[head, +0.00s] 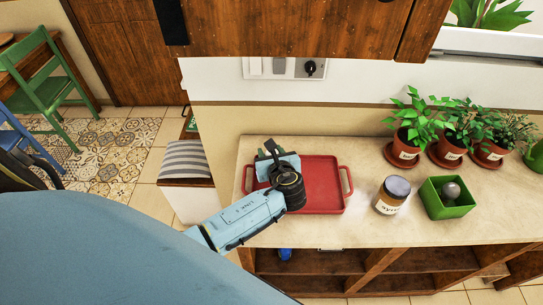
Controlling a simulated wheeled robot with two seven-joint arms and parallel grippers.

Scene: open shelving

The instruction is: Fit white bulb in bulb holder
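A grey-white round bulb (451,191) sits in an open green square box (432,205) on the counter at the right. A black round fitting (311,67), which looks like the bulb holder, is on the white wall plate (262,68) at top centre. My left arm comes in from the lower left and its hand is over the red tray, well left of the bulb and below the wall plate. My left gripper (270,152) is small and partly hidden by its dark wrist; whether it is open cannot be told. My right gripper is not seen.
The red tray (325,195) lies on the beige counter (365,226). A brown labelled jar (392,195) stands between tray and green box. Potted plants (406,143) line the back right. A wooden cabinet (290,27) overhangs the wall plate. Open shelves (330,263) are below.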

